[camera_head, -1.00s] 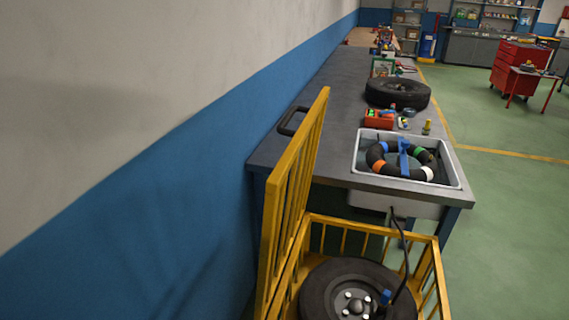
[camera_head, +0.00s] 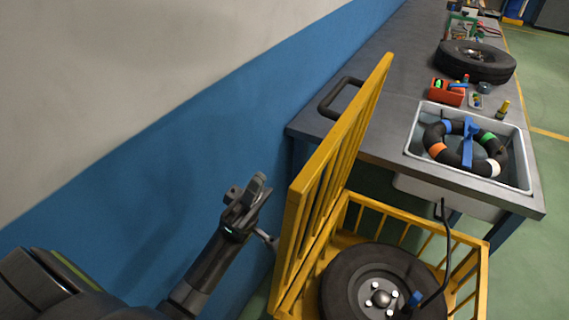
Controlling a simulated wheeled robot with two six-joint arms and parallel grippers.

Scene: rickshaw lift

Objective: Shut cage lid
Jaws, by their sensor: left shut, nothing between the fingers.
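The yellow cage (camera_head: 480,278) stands at the bottom right, in front of the workbench. Its yellow barred lid (camera_head: 297,215) stands open, upright on the cage's left side. A wheel with a black tyre (camera_head: 345,272) lies inside the cage, with a black hose and a blue fitting at it. My left gripper (camera_head: 259,187) is left of the lid, on its outer side and near the blue wall. It is shut and empty, and a gap shows between it and the lid. My right gripper is out of view.
The workbench (camera_head: 390,120) runs behind the cage, with a black handle (camera_head: 337,97) at its near left corner. A sink basin (camera_head: 520,150) with a ringed tube, a tyre (camera_head: 475,62) and small items are on it. The wall (camera_head: 150,190) closes off the left.

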